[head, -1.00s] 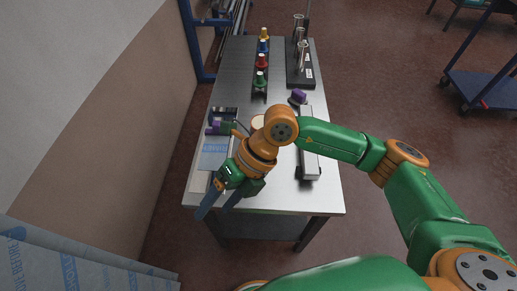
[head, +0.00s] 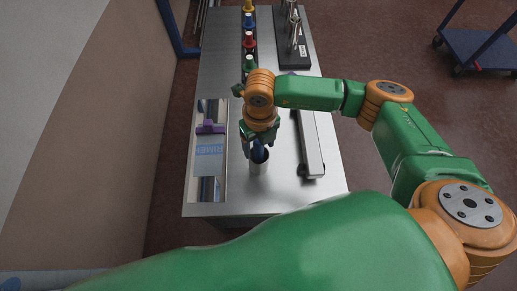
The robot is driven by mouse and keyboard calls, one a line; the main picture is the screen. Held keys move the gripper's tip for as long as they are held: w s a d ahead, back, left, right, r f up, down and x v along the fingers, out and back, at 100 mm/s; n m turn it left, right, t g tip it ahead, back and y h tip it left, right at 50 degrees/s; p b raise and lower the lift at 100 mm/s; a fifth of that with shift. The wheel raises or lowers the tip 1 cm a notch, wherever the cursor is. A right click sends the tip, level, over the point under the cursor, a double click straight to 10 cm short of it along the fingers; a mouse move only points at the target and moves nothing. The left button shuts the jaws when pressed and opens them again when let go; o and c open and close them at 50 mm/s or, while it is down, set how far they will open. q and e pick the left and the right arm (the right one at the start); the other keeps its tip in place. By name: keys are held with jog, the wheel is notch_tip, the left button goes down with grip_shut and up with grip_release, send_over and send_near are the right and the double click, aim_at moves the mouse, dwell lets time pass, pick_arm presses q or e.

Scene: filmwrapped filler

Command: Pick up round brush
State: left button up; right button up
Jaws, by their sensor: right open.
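My right gripper (head: 259,152) points down over the near middle of the metal table (head: 227,68). Its dark blue fingers are at the mouth of a small silvery cup (head: 259,166). The gripper is open. Its body hides most of the space above the cup. I cannot make out a round brush for certain; whatever stands in the cup is hidden by the fingers or blends with them. My left gripper is out of view.
Left of the cup lies a film-wrapped panel (head: 209,165) with a purple-handled tool (head: 210,128) on it. A long grey bar (head: 312,150) lies to the right. Several colour-capped bottles (head: 249,42) and a black stand (head: 292,52) are farther back. A blue cart (head: 480,45) stands on the floor.

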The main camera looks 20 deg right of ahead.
jog(key=shift+w+f, duration=0.25)
jog(key=shift+f, duration=0.8)
jog(key=shift+s, duration=0.1)
grip_shut()
